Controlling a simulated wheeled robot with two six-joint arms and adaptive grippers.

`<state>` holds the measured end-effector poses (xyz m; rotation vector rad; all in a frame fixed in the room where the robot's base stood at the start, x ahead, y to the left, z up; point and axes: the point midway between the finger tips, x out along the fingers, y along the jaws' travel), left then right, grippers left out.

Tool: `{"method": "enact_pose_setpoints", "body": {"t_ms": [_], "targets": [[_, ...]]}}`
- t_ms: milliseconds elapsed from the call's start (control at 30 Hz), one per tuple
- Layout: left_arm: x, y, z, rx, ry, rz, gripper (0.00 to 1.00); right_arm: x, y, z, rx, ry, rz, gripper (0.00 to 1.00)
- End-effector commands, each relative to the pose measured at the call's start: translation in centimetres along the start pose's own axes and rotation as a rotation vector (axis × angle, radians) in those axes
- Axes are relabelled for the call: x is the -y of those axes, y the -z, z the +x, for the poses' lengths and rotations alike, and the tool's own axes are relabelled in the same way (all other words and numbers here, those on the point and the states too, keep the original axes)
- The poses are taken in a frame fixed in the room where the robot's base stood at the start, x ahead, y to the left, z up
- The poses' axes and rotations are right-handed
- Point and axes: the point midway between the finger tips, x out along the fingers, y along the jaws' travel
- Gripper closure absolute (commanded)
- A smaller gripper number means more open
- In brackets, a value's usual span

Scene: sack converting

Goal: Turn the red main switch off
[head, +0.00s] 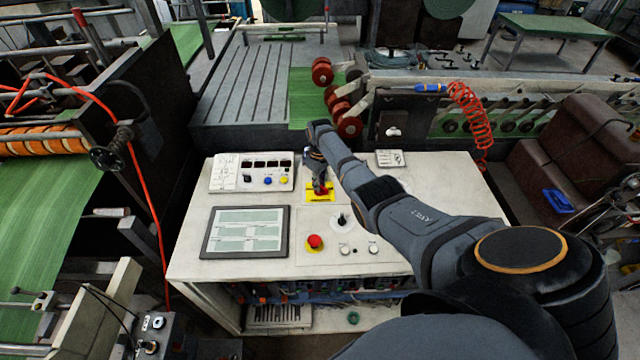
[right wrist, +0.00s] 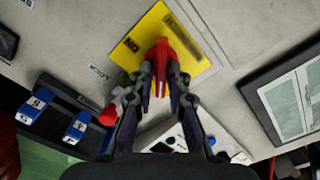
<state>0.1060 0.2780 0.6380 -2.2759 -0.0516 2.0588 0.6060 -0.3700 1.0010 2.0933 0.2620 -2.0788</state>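The red main switch (head: 321,188) sits on a yellow plate (head: 312,198) on the white control desk. In the right wrist view its red handle (right wrist: 161,52) stands up from the yellow plate (right wrist: 205,65), which bears the word "ON" on one side; the other lettering is too blurred to read. My right gripper (head: 318,183) points down at the switch in the head view. In the right wrist view the fingertips of my right gripper (right wrist: 161,77) lie against both sides of the red handle, with no clear gap. My left gripper is not in view.
A red mushroom button (head: 315,241) and a black knob (head: 341,219) are near the switch on the desk. A screen (head: 245,232) lies front left, with a panel of small buttons (head: 252,171) behind it. A coiled red hose (head: 470,110) hangs behind my right arm.

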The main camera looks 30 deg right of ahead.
Motion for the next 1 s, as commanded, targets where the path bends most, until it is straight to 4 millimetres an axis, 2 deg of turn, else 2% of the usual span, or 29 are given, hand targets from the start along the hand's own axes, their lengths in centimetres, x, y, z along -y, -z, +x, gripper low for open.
{"method": "enact_pose_setpoints", "body": {"t_ms": [33,100,367,467,567,800,1000], "targets": [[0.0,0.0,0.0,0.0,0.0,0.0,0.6,0.0,0.0,0.0,0.001,0.0,0.001,0.74],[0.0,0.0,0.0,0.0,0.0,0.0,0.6,0.0,-0.1,0.1,0.002,0.001,0.001,0.66],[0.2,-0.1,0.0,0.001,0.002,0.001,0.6,0.1,-0.2,0.2,0.005,0.003,0.001,0.66],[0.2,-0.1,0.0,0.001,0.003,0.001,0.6,0.0,-0.2,-0.4,0.005,0.002,0.002,0.66],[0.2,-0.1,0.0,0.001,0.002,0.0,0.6,0.0,-0.1,-1.9,0.002,0.001,0.001,0.66],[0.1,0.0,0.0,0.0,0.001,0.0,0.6,0.0,0.0,-7.9,0.001,0.0,0.001,0.66],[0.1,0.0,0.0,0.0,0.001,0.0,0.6,0.0,-0.1,-11.1,0.003,0.001,0.001,0.66]]}}
